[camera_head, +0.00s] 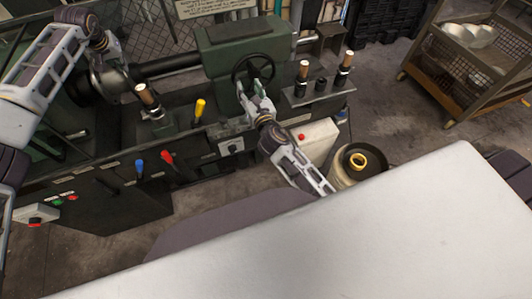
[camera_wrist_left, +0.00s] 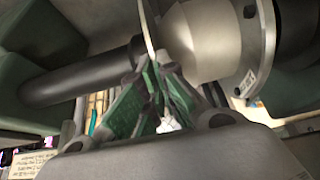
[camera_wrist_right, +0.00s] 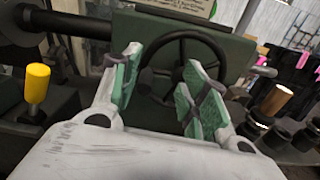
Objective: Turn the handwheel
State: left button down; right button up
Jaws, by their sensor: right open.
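The black handwheel (camera_head: 253,70) is on the front of the green tailstock (camera_head: 240,40). It also shows in the right wrist view (camera_wrist_right: 180,73), behind and between my right fingers. My right gripper (camera_head: 256,92) is open at the lower part of the wheel, with its green pads apart; I cannot tell whether they touch the rim. In the left wrist view my left gripper (camera_wrist_left: 152,64) has its pads drawn together on the edge of a thin metal disc (camera_wrist_left: 149,25). The disc stands upright against a pale rounded form (camera_wrist_left: 200,40). Its lower edge is hidden by the fingers.
Wooden-handled tools (camera_head: 303,70) stand right of the wheel. A cart with metal bowls (camera_head: 470,35) is at the right. A white tabletop (camera_head: 330,240) fills the foreground.

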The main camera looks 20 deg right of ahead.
pick_arm(q)
jog(key=shift+d, duration=0.3)
pick_arm(e)
jog(key=s+f+m+g, duration=0.2)
jog(key=s+f+m, duration=0.1)
jog(key=f, duration=0.7)
jog(key=s+d+f+m+g, duration=0.1)
jog(key=s+f+m+g, duration=0.1)
jog(key=f, duration=0.9)
jog(key=s+d+f+m+g, duration=0.1)
jog(key=s+f+m, duration=0.3)
jog(key=f, duration=0.7)
jog(key=shift+s+d+f+m+g, duration=0.2)
jog(key=shift+s+m+g, duration=0.15)
jog(key=shift+m+g, duration=0.45)
pick_arm(q)
jog(key=c, duration=2.2)
grip_release()
jog(key=o, duration=0.6)
jog(key=shift+o, duration=0.2)
pick_arm(e)
jog(key=shift+d, duration=0.1)
pick_arm(q)
jog(key=shift+a, duration=0.2)
jog(key=shift+r, duration=0.1)
